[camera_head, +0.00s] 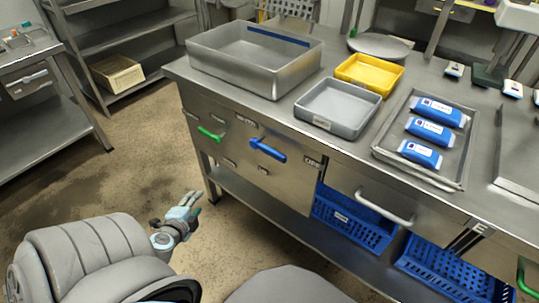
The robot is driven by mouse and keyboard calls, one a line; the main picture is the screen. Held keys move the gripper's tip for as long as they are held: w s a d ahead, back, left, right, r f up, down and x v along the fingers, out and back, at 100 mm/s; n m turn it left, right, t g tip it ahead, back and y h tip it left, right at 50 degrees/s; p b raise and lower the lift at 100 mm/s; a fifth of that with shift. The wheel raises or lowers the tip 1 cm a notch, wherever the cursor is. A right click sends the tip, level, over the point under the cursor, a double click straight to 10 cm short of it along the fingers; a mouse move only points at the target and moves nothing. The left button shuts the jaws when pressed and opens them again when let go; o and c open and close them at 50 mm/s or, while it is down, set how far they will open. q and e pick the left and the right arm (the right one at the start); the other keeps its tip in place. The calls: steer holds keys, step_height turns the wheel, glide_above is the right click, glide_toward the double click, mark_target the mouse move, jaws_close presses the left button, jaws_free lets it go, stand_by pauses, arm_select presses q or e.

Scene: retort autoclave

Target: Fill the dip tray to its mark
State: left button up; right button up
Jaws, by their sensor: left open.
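A deep steel tray (236,66), which looks like the dip tray, stands at the back left of the steel bench. A blue line (278,36) runs along its inside far wall, and no liquid can be made out in it. On the bench front below are a green handle (211,133) and a blue handle (268,150), with small labels around them. My left gripper (190,204) is open and empty, low in front of the bench and apart from both handles. My right gripper is not in view.
A grey tray (338,126), a yellow tray (392,83) and a steel tray (385,148) with blue pouches (430,131) stand right on the bench. Blue crates (352,226) sit underneath. Floor (130,130) is clear at left, before a shelf rack (95,33).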

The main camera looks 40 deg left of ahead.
arm_select(q)
steer(key=w+d+r+m+t+h+b, duration=0.2)
steer(key=w+d+r+m+t+b, duration=0.15)
steer(key=w+d+r, duration=0.2)
steer(key=m+t+h+b, duration=0.1)
steer(key=m+t+h, duration=0.3)
glide_toward(272, 155)
steer(key=w+b, duration=0.1)
steer(key=w, duration=0.3)
steer(key=shift+w+a, duration=0.1)
steer(key=shift+w, duration=0.05)
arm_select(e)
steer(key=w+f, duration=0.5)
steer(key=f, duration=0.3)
arm_select(q)
steer(key=w+p, duration=0.3)
steer(key=w, duration=0.3)
steer(key=shift+r, duration=0.2)
steer(key=shift+w+f, duration=0.2)
steer(key=shift+w, duration=0.1)
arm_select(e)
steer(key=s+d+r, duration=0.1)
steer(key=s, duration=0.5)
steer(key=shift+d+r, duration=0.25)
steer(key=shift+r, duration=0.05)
arm_select(q)
jaws_close()
